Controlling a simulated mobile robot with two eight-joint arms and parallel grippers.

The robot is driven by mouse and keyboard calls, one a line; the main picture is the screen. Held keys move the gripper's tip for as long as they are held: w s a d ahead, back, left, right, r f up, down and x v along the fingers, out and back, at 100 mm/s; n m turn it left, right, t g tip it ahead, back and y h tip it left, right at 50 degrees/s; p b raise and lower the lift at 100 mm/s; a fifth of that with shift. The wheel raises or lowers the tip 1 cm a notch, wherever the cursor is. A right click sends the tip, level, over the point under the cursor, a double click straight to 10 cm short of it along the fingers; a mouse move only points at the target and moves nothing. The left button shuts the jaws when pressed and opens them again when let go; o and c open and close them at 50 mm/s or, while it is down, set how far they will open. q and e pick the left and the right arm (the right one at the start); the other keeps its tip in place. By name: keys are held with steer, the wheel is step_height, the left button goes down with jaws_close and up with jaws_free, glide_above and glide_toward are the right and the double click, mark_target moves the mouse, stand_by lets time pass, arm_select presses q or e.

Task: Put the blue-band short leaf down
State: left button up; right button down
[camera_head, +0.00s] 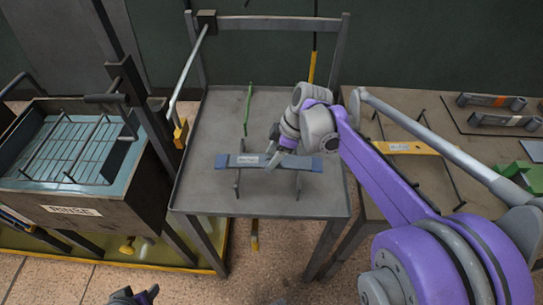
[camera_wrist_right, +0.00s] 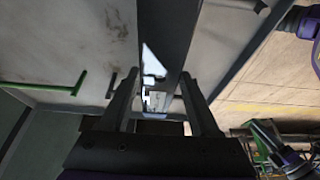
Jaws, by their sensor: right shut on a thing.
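The blue-band short leaf (camera_head: 225,162) is a flat grey bar with blue ends and a pale label. It lies level across two dark upright supports (camera_head: 237,184) on the middle grey table; I cannot tell whether it touches them. My right gripper (camera_head: 272,160) reaches down from the upper right and is shut on the leaf near its middle. In the right wrist view the leaf (camera_wrist_right: 165,45) runs between the two fingers (camera_wrist_right: 160,110). My left gripper (camera_head: 136,295) shows only partly at the bottom edge of the head view, away from the leaf.
A rinse tank (camera_head: 75,212) with a wire rack stands left. The right table holds a yellow-band leaf (camera_head: 405,148), more leaves (camera_head: 490,101) and green blocks (camera_head: 520,172).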

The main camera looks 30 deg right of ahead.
steer(key=shift+f, duration=0.45)
steer(key=shift+c, duration=0.6)
jaws_free()
steer(key=shift+r, duration=0.25)
steer(key=p+v, duration=0.1)
steer(key=v, duration=1.1)
steer(key=shift+r, duration=0.25)
steer(key=shift+a, duration=0.1)
steer(key=s+a+f+m+t+h, duration=0.1)
steer(key=s+a+f+m, duration=0.2)
steer(key=s+f+m, duration=0.1)
steer(key=s+a+f+m+t+h+p, duration=0.1)
steer(key=s+a+f+m, duration=0.3)
steer(key=s+a+f+m+t+h+p, duration=0.1)
steer(key=s+a+f+m+h, duration=0.1)
steer(key=s+a+f+m, duration=0.1)
steer(key=shift+s+a+f+m, duration=0.2)
steer(key=shift+s+f, duration=0.2)
steer(key=shift+s, duration=0.15)
steer(key=shift+s+a+f+m, duration=0.2)
steer(key=shift+s+f, duration=0.15)
steer(key=shift+s, duration=0.2)
